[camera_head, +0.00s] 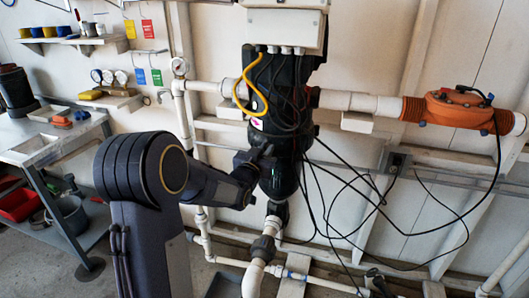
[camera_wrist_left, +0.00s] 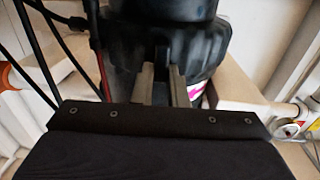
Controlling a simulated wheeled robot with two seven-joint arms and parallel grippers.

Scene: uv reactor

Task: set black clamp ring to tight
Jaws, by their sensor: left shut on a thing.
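The black reactor vessel (camera_head: 282,180) hangs upright on the wall in the middle of the head view. The black clamp ring (camera_head: 297,142) goes around its body. In the wrist view the ring (camera_wrist_left: 208,45) fills the top middle as a ribbed dark band. My left gripper (camera_head: 266,154) reaches in from the left against the ring's front. Its two fingers (camera_wrist_left: 162,86) are shut on a dark part of the ring, which shows between them. The fingers partly hide that part, and I cannot tell the ring's setting. My right gripper is in neither view.
Black cables (camera_head: 345,190) loop to the right of the vessel. White pipes (camera_head: 262,262) run below it, and an orange fitting (camera_head: 455,107) sits at the right. A workbench (camera_head: 60,145) stands at the far left, with wall shelves (camera_head: 75,43) above.

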